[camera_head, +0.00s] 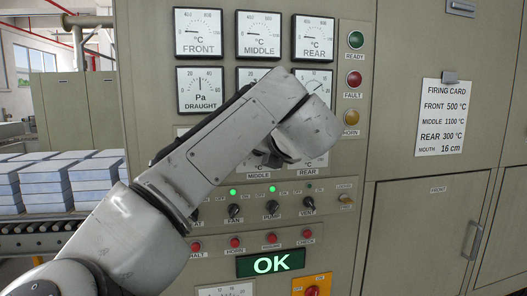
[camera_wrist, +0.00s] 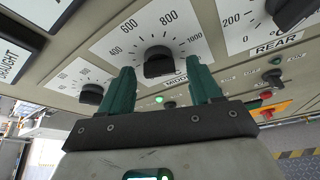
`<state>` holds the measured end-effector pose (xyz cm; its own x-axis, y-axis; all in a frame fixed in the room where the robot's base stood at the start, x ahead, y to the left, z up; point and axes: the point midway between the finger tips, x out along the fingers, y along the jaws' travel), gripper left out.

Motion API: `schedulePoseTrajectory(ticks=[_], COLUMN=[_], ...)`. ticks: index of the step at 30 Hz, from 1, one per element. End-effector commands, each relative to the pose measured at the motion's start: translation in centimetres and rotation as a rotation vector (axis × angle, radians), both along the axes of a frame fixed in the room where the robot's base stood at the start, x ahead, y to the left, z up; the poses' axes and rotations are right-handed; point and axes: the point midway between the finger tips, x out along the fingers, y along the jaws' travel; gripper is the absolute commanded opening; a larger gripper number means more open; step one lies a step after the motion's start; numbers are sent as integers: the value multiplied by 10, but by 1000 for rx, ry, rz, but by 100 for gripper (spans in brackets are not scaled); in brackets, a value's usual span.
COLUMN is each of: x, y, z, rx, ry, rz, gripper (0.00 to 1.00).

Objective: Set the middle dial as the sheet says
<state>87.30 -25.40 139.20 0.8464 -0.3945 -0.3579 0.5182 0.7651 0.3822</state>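The middle dial is a black knob (camera_wrist: 158,61) on a white scale plate numbered from 400 to 1000 in the wrist view. I cannot read its pointer clearly. My gripper (camera_wrist: 162,76) has two green fingers, open and spread to the left and right of the knob's lower part, with clear gaps. How deep they reach along it cannot be told. In the head view my arm hides the dial and the gripper. The sheet is a firing card (camera_head: 442,117) at the right: front 500 °C, middle 1100 °C, rear 300 °C, mouth 16 cm.
The rear dial knob (camera_wrist: 289,11) is to the right in the wrist view, another knob (camera_wrist: 91,94) to the left. Above is the middle gauge (camera_head: 259,36). Below are switches (camera_head: 272,208), red buttons (camera_head: 271,238) and a green OK display (camera_head: 270,264). Lamps (camera_head: 355,40) line the right.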

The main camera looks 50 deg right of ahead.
Motion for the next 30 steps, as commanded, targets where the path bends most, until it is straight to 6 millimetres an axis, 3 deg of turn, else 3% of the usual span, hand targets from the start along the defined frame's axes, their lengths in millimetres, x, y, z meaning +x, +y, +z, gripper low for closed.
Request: schedulePoseTrajectory(ticks=[11, 24, 30], x=[-9, -75, -89], y=[4, 35, 42], z=[5, 32, 38], rx=[-1, 0, 0], ry=[-6, -5, -2], rz=[-1, -1, 0], gripper=[64, 64, 64])
